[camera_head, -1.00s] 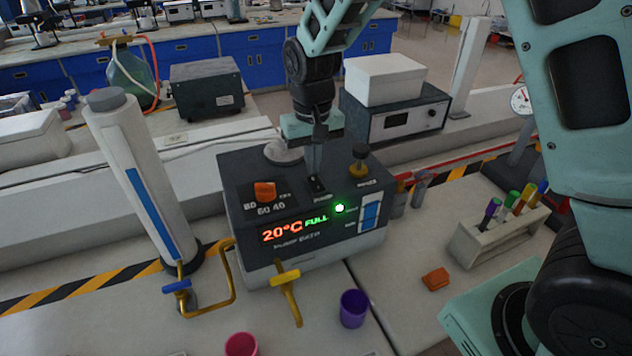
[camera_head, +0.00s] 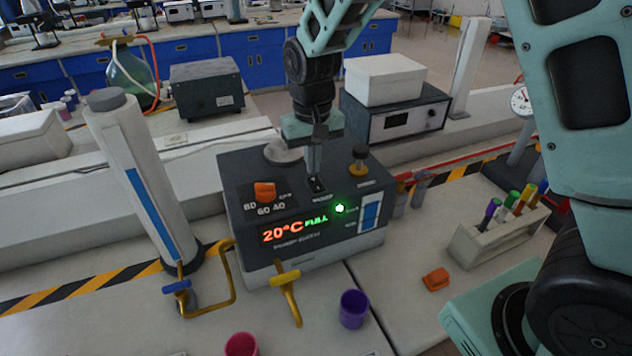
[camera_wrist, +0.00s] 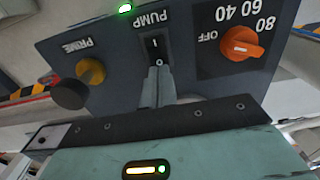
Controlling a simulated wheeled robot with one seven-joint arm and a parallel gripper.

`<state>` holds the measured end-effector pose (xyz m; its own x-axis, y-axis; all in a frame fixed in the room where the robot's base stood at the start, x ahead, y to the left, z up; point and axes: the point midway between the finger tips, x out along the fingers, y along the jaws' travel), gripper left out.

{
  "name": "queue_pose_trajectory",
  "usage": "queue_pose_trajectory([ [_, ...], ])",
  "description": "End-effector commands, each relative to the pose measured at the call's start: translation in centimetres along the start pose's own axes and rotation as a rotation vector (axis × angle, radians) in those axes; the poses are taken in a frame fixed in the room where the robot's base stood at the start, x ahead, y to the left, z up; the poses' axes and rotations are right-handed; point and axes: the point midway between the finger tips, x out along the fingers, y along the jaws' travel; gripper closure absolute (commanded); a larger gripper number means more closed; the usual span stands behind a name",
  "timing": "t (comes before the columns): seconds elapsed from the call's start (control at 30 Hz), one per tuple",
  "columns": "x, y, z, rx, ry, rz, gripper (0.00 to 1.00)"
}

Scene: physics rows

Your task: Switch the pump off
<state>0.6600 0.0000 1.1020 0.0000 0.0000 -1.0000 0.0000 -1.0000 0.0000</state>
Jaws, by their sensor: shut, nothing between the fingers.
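The pump bath (camera_head: 300,215) is a dark grey box on the bench in the head view. Its display reads 20°C and FULL, and a green light (camera_head: 340,208) glows on its front. The pump switch (camera_wrist: 155,45) is a black rocker marked I and O under the label PUMP in the wrist view. My gripper (camera_head: 315,178) is shut and empty, pointing down at the switch. In the wrist view its fingertips (camera_wrist: 158,72) are at the O end of the rocker. I cannot tell whether they touch it, and they hide part of it.
An orange dial (camera_wrist: 240,43) and a PRIME knob (camera_wrist: 82,82) flank the switch. A tube rack (camera_head: 497,235) is at the right.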

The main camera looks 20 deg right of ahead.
Motion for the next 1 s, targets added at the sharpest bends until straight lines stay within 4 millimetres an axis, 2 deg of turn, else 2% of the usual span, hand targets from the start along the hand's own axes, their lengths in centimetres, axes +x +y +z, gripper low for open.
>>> queue_pose_trajectory([
  [1.0,0.74,0.0,0.01,0.0,0.0,0.0,1.0],
])
